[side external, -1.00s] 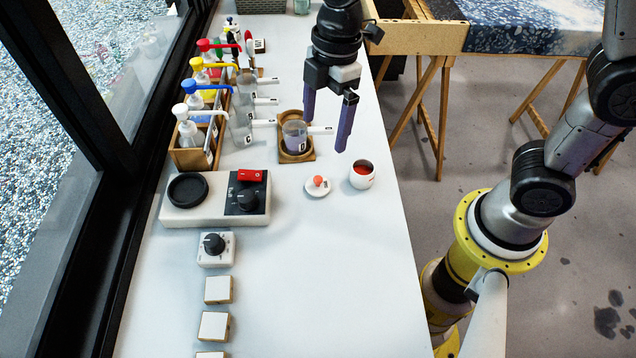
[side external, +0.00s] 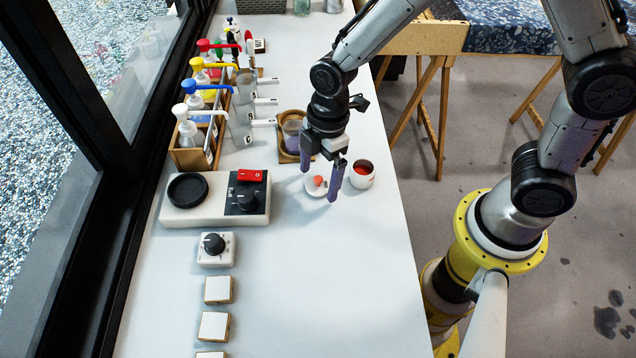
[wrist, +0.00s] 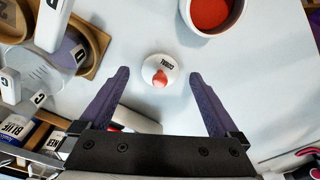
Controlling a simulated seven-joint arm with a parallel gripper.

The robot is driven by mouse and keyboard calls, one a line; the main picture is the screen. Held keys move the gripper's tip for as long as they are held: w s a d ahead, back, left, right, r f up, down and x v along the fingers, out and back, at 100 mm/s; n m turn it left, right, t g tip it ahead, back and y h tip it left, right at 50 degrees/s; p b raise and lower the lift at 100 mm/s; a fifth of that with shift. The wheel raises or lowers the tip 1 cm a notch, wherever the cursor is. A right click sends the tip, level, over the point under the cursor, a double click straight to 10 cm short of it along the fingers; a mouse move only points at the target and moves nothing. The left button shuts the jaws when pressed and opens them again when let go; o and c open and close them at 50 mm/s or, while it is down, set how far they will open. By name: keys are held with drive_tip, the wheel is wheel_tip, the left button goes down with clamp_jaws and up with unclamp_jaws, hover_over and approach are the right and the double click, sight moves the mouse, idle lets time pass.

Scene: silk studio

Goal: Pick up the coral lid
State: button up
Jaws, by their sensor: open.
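The coral lid (side external: 317,187) is a small white disc with a coral knob, lying flat on the white table. In the wrist view the lid (wrist: 168,66) shows the word CORAL and sits centred just beyond the fingertips. My gripper (side external: 321,184) is open and empty, with its purple fingers pointing down around the lid in the side view. In the wrist view my gripper (wrist: 160,73) has one finger on each side of the lid, with clear gaps. I cannot tell the exact height of the fingertips above the table.
A white cup with red contents (side external: 362,176) stands close to the right of the lid. A wooden holder (side external: 291,157) with a beaker is behind it. A hotplate unit (side external: 216,213) stands to the left.

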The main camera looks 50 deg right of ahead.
drive_tip(key=shift+f, duration=0.3)
drive_tip(key=c, duration=1.4)
drive_tip(key=shift+r, duration=0.15)
drive_tip(key=shift+r, duration=0.6)
drive_tip(key=s+d+r, duration=0.2)
drive_tip(key=s+r, duration=0.2)
drive_tip(key=s+d+r, duration=0.2)
drive_tip(key=s+r, duration=0.1)
drive_tip(key=s, duration=0.1)
drive_tip(key=s+d+r, duration=0.2)
drive_tip(key=s+r, duration=0.2)
drive_tip(key=shift+s+r, duration=0.3)
drive_tip(key=shift+s, duration=0.05)
